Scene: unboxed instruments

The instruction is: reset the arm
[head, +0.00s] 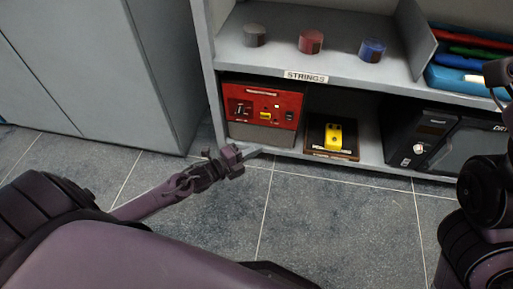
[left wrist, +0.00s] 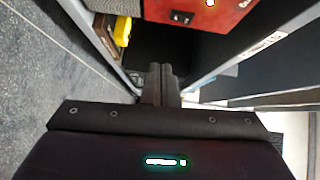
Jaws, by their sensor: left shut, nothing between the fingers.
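My left gripper (head: 246,153) is in front of the lower shelf in the head view, low over the tiled floor. It is close to the shelf's front edge, below the red device. In the left wrist view its fingers (left wrist: 161,84) are together with nothing between them. My right arm shows at the right edge of the head view; its gripper fingers cannot be made out.
A shelf unit holds a red device (head: 262,108), a yellow item (head: 333,136) on a dark tray, and a black appliance (head: 440,143) below. Three cylinders stand above a STRINGS label (head: 306,77). A grey cabinet (head: 165,70) stands left. Open floor (head: 335,210) lies in front.

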